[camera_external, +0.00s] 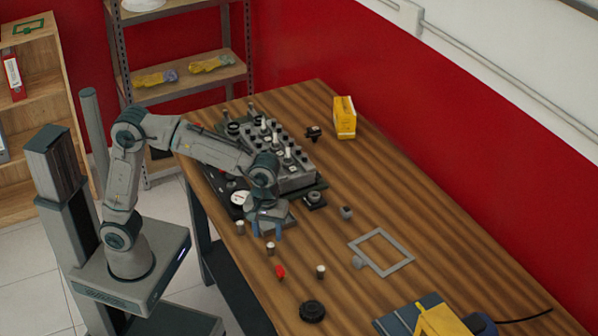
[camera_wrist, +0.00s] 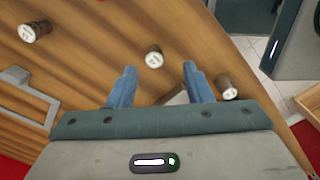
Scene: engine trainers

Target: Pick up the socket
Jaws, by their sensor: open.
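My gripper (camera_external: 266,233) is open and empty above the left front part of the wooden table. Its blue fingers also show in the wrist view (camera_wrist: 159,70). Several small pieces could be the socket, and I cannot tell which it is. One short brown cylinder with a white marked top (camera_external: 270,248) stands just beyond the fingertips, between their lines in the wrist view (camera_wrist: 153,56). A similar cylinder (camera_external: 240,228) stands to its left, and another (camera_external: 320,271) to its right. A small grey piece (camera_external: 346,212) lies farther back.
A grey engine trainer (camera_external: 291,178) with knobs stands behind the gripper. A flat grey frame (camera_external: 403,265), a red piece (camera_external: 280,272), a black knob (camera_external: 312,311) and a yellow box (camera_external: 344,118) are on the table (camera_external: 400,195). The table's left edge is close.

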